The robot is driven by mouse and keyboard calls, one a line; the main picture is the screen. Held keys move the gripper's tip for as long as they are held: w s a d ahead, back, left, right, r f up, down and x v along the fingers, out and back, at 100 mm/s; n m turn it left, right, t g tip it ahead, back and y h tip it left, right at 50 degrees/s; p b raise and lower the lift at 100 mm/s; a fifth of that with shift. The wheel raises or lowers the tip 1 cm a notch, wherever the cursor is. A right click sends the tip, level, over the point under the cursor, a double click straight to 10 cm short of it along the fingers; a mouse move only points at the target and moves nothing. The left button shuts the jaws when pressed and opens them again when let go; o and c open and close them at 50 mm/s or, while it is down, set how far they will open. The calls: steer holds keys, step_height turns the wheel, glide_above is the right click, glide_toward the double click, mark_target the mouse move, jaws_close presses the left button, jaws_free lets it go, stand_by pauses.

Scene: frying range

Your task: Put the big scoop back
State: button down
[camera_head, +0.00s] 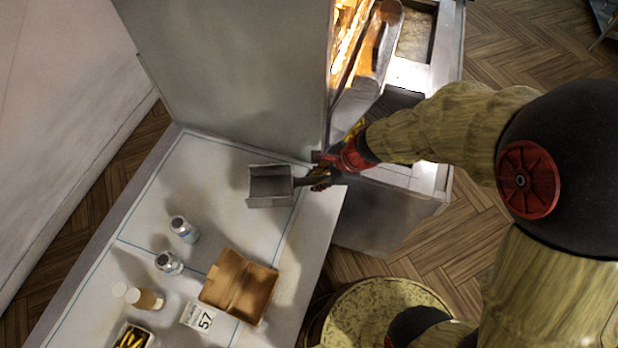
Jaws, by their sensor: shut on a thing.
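The big scoop is a grey metal scoop (268,189) with a square, open-topped pan and a short dark handle. My gripper (322,179) is shut on its handle, at the scoop's right end. The pan points left, over the far right part of the white table. I cannot tell whether the scoop touches the table or hangs just above it. The fingers are small and partly dark against the fryer cabinet's edge.
A tall grey cabinet (235,75) stands behind the scoop, with a lit frying station (350,45) to its right. On the white table (150,205) are two shakers (183,229), an open cardboard box (239,287), a "57" card (197,317), a jar (146,299) and a fries tray (133,337).

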steer(key=w+f, duration=0.2)
steer(key=f, duration=0.1)
steer(key=w+a+f+b, duration=0.1)
steer(key=w+f, duration=0.2)
steer(key=shift+w+a, duration=0.2)
steer(key=shift+w, duration=0.1)
steer(key=shift+w+f+b, duration=0.15)
steer(key=shift+f+b, duration=0.2)
steer(key=shift+f, duration=0.55)
steer(key=shift+w+f+b, duration=0.1)
steer(key=shift+f+b, duration=0.2)
steer(key=shift+f, duration=0.65)
steer(key=c, duration=1.7)
jaws_free()
steer(key=shift+o, duration=0.2)
steer(key=shift+d+r, duration=0.1)
steer(key=shift+r, duration=0.35)
steer(key=p+v, duration=0.2)
steer(key=v, duration=0.9)
steer(key=shift+r+p, duration=0.2)
steer(key=shift+p, duration=0.2)
